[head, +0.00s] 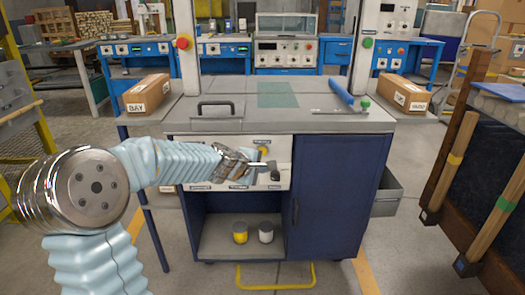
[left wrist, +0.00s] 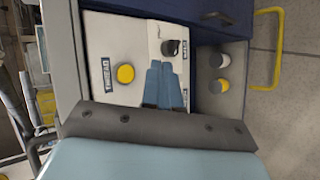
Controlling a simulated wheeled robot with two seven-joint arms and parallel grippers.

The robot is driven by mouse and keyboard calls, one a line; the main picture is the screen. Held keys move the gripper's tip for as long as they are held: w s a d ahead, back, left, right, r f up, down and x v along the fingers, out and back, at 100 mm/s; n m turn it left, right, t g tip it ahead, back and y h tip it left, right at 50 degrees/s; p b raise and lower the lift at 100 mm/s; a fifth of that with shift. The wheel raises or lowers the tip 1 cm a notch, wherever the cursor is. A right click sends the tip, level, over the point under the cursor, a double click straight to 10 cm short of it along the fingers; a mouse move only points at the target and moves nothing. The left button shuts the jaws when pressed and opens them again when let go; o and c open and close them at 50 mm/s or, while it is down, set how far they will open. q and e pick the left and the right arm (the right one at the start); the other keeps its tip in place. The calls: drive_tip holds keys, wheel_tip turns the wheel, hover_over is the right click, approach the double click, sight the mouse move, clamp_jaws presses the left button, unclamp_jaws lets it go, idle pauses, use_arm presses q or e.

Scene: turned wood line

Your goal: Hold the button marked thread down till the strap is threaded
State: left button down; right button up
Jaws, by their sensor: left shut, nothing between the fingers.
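A round yellow button (head: 263,151) is on the pale front panel of the blue strapping bench, with a small label above it. My left gripper (head: 268,165) is in front of the panel, just below the button in the head view. In the left wrist view its closed blue fingers (left wrist: 164,80) lie between the button and a black knob (left wrist: 171,47), apart from the button. No strap is clearly visible. My right gripper is out of view.
The bench top (head: 215,122) carries a black handle (head: 215,105) and a blue roller-like bar (head: 342,95). Boxes (head: 147,93) (head: 403,93) stand on either side. Yellow and white spools (head: 240,236) (head: 266,234) sit on the open shelf below. A yellow floor bar (head: 275,287) stands in front.

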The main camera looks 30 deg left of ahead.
use_arm(q)
drive_tip(key=w+a+p, duration=0.2)
drive_tip(key=w+a, duration=0.1)
drive_tip(key=w, duration=0.2)
drive_tip(key=shift+w+a, duration=0.15)
drive_tip(key=shift+w, duration=0.1)
idle(1.9)
drive_tip(key=shift+w+a+p, duration=0.25)
drive_tip(key=shift+p, duration=0.1)
drive_tip(key=shift+w+a, duration=0.2)
drive_tip(key=shift+w, duration=0.15)
idle(1.6)
drive_tip(key=shift+s+d+b, duration=0.4)
drive_tip(key=shift+s+d, duration=0.05)
drive_tip(key=shift+s, duration=0.25)
